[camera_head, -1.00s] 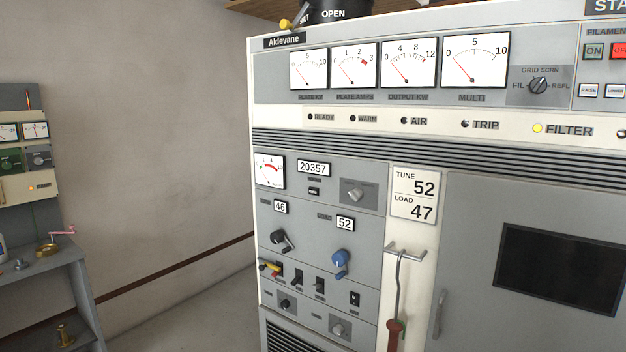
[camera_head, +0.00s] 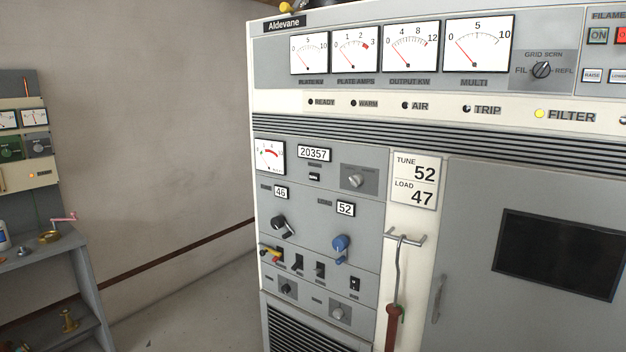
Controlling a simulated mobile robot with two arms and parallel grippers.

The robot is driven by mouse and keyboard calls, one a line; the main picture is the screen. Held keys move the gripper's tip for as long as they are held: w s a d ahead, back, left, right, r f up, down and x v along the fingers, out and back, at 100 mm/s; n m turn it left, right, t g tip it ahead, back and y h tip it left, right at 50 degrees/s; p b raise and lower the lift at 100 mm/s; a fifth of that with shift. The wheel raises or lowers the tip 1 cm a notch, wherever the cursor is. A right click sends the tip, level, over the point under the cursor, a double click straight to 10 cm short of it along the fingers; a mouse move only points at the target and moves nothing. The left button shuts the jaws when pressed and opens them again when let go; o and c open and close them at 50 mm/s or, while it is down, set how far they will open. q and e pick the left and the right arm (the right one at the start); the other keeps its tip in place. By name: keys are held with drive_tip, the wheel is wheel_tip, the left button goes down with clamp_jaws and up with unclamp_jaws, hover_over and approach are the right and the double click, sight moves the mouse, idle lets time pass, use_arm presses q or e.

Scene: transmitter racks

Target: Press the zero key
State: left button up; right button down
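A small black key (camera_head: 314,177) sits just below the counter (camera_head: 314,154) reading 20357 on the grey cabinet's upper left panel; its lettering is too small to read, so I cannot tell if it is the zero key. Neither of my grippers is in view.
Below are counters reading 46 (camera_head: 281,192) and 52 (camera_head: 346,209), a black crank (camera_head: 281,225), a blue crank (camera_head: 341,246) and several switches. A red-handled hook (camera_head: 395,310) hangs from a bracket. A shelf bench (camera_head: 60,262) stands left; floor between is clear.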

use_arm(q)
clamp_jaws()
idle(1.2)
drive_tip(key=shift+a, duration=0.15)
